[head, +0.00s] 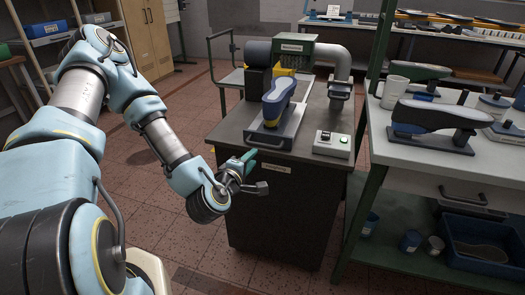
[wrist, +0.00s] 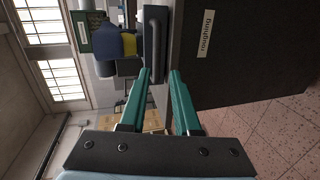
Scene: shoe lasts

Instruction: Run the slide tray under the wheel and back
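The slide tray (head: 256,138) is a grey plate with a front handle on top of a dark cabinet. A blue shoe last (head: 278,98) sits on it. The wheel unit (head: 257,78), dark with yellow parts, stands behind the tray; it also shows in the wrist view (wrist: 112,42). My gripper (head: 254,172) is in front of the cabinet, just below and left of the tray's front. In the wrist view its green fingers (wrist: 161,72) are apart with nothing held. The tray handle (wrist: 153,45) lies just beyond the fingertips; I cannot tell whether they touch.
A control box (head: 331,144) with a green button stands right of the tray. A bench (head: 400,135) with several lasts and a mug is at the right. The cabinet (head: 290,200) fills the space below the tray. Tiled floor is open at the left.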

